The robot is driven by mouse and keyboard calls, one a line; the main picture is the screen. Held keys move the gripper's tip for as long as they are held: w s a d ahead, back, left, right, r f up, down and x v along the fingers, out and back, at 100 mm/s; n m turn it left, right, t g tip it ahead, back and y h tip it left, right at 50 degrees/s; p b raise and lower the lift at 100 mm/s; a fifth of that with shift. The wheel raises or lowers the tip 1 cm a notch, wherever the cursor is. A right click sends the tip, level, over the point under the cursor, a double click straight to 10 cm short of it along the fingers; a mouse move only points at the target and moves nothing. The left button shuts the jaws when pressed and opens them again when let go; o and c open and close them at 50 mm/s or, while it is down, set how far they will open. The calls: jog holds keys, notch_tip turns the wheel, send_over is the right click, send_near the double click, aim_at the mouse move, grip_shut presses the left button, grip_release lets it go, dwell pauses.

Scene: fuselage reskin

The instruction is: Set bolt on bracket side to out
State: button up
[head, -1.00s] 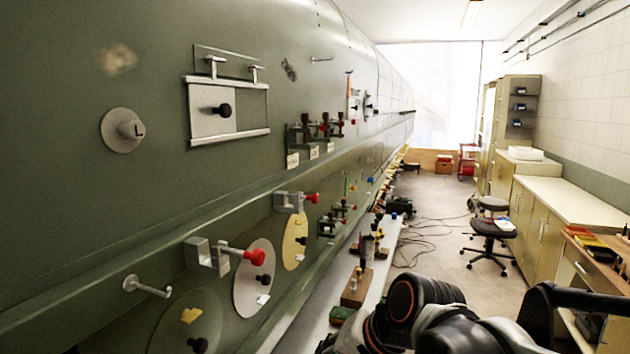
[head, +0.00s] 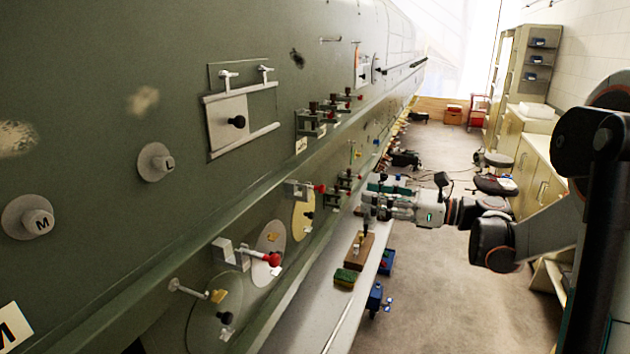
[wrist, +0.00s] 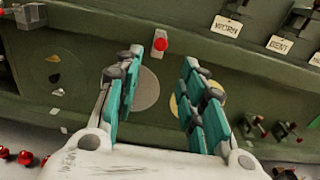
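Two grey brackets with red-knobbed bolts stand on the green fuselage wall. The near bracket (head: 232,255) has its red knob (head: 274,259) sticking out to the right. The farther bracket (head: 297,190), above a yellow disc, has a smaller red knob (head: 320,188). I cannot tell which is the side bracket. My gripper (head: 372,197) is right of the farther bracket, apart from the wall. In the wrist view my gripper (wrist: 162,60) is open and empty, its teal-padded fingers spread. A red knob (wrist: 161,44) on a grey bracket shows beyond and between the fingertips.
A grey disc (head: 268,240) and a yellow disc (head: 303,213) lie on the wall. A row of red-knobbed clamps (head: 330,108) sits above a ledge. A bench (head: 335,310) below holds a sponge (head: 346,277) and a wooden block.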

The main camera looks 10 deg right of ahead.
aim_at(324, 189)
jog(key=p+x, duration=0.1)
jog(key=x, duration=1.3)
jog(key=shift+d, duration=0.1)
